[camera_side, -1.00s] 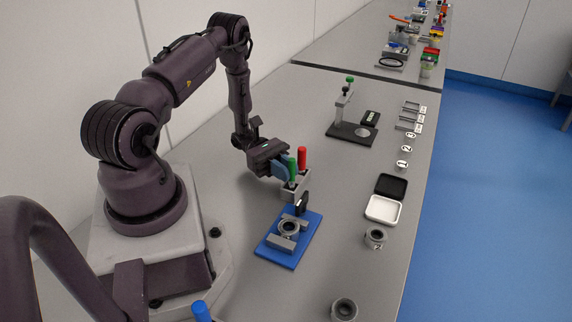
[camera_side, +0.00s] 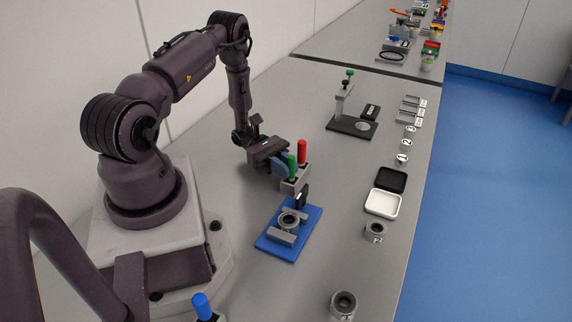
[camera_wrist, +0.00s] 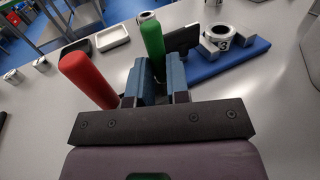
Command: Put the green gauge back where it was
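The green gauge (camera_side: 292,168) has a green handle. It stands upright in the small grey block (camera_side: 296,184), beside a red-handled gauge (camera_side: 302,151). My gripper (camera_side: 285,165) is level and low, with its blue fingers at the green handle. In the wrist view the green handle (camera_wrist: 151,38) rises at the fingertips (camera_wrist: 159,62). The fingers are apart, and its lower part shows in the narrow gap between them. I cannot tell whether they press on it. The red handle (camera_wrist: 86,78) stands to the left of the fingers. The handles' lower ends are hidden in the wrist view.
A blue plate (camera_side: 276,248) with a ring part and grey blocks lies close in front of the block. A dark stand with a green knob (camera_side: 344,97) is farther back. An open black and white box (camera_side: 383,203) and several rings are to the right.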

